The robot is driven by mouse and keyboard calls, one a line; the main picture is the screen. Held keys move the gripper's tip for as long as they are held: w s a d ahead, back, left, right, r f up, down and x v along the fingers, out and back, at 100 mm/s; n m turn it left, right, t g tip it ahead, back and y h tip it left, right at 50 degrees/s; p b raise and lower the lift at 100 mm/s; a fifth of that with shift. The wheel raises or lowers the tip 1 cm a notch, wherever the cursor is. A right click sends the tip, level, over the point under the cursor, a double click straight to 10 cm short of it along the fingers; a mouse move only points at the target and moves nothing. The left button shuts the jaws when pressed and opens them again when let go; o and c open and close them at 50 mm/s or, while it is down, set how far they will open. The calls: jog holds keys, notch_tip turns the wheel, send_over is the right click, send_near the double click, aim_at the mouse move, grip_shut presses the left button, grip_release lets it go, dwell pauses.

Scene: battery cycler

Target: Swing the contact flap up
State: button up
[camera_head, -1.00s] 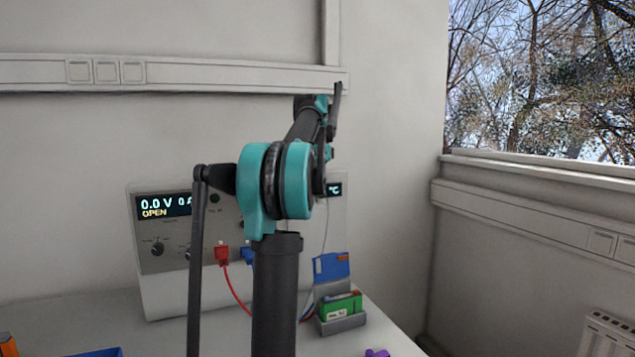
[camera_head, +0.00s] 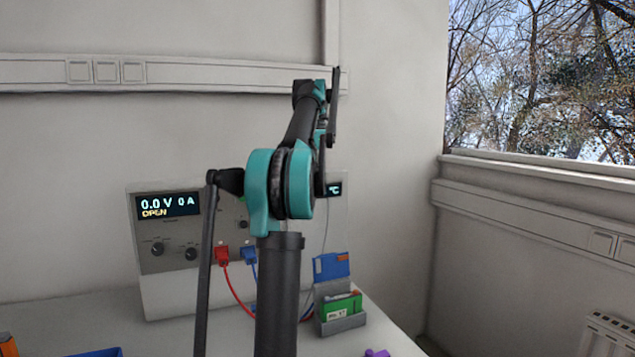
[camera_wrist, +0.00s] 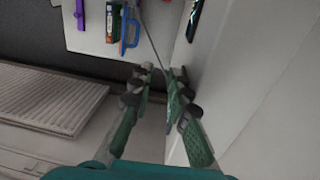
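The contact flap (camera_head: 331,265) is a blue plate standing raised behind a green battery (camera_head: 340,306) in a grey holder (camera_head: 343,324), right of my arm in the head view. In the wrist view the blue flap (camera_wrist: 130,32) shows near the top, beside the green battery (camera_wrist: 113,22). My gripper (camera_wrist: 163,70) has its two fingers apart with a narrow gap and nothing visible between them. My gripper is not clearly visible in the head view.
The cycler (camera_head: 165,250) reads 0.0 V, 0 A and OPEN. A red plug (camera_head: 222,254) and a blue plug (camera_head: 249,254) with cables sit in its front. A purple object (camera_head: 376,353) lies at the table's front edge. A thin cable hangs down near the holder.

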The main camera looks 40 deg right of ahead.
jog(key=shift+r, duration=0.1)
notch_tip(320, 180, up, 7)
jog(key=shift+w, duration=0.25)
dwell(0.5)
jog(key=shift+d+r, duration=0.1)
jog(key=shift+s, duration=0.1)
dwell(0.5)
